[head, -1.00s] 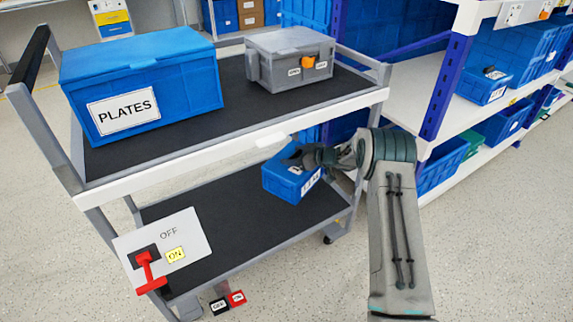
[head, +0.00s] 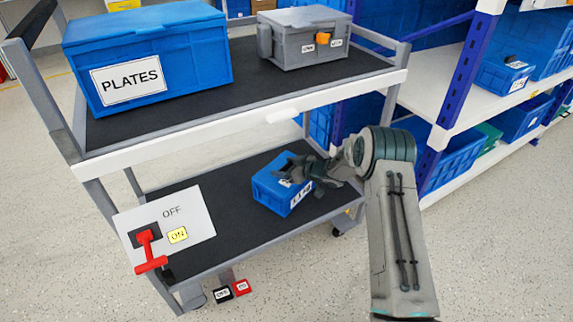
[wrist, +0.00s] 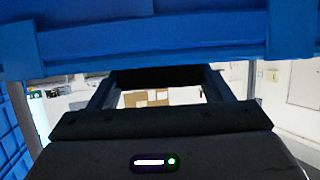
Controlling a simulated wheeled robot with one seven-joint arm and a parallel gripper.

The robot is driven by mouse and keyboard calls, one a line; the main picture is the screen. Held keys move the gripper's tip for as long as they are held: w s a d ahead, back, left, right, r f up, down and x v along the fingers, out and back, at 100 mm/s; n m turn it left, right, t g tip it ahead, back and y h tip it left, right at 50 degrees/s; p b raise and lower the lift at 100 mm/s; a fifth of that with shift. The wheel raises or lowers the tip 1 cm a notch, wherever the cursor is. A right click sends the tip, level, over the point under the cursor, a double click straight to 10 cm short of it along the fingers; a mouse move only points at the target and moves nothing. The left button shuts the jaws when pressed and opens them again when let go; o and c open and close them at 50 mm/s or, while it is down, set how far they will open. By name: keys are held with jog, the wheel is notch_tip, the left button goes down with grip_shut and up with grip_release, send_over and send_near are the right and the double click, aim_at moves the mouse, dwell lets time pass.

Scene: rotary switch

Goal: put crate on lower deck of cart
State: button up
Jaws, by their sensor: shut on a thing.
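A small blue crate (head: 280,186) with a white label is at the lower deck (head: 215,225) of the cart, over its right half. My gripper (head: 292,174) reaches in from the right, under the upper deck, and is shut on the crate. I cannot tell whether the crate's base touches the deck. In the wrist view the blue crate (wrist: 160,40) fills the top, with the dark gripper (wrist: 160,85) below it. The cart's upper deck (head: 245,95) is above the crate.
A large blue PLATES box (head: 150,60) and a grey box (head: 305,38) stand on the upper deck. A white panel with a red switch handle (head: 148,248) is at the cart's front left. Shelving with blue bins (head: 455,155) is at right. The lower deck's left part is clear.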

jog(key=shift+r, duration=0.3)
jog(key=shift+f, duration=0.2)
jog(key=o, duration=2)
jog(key=shift+f, duration=0.1)
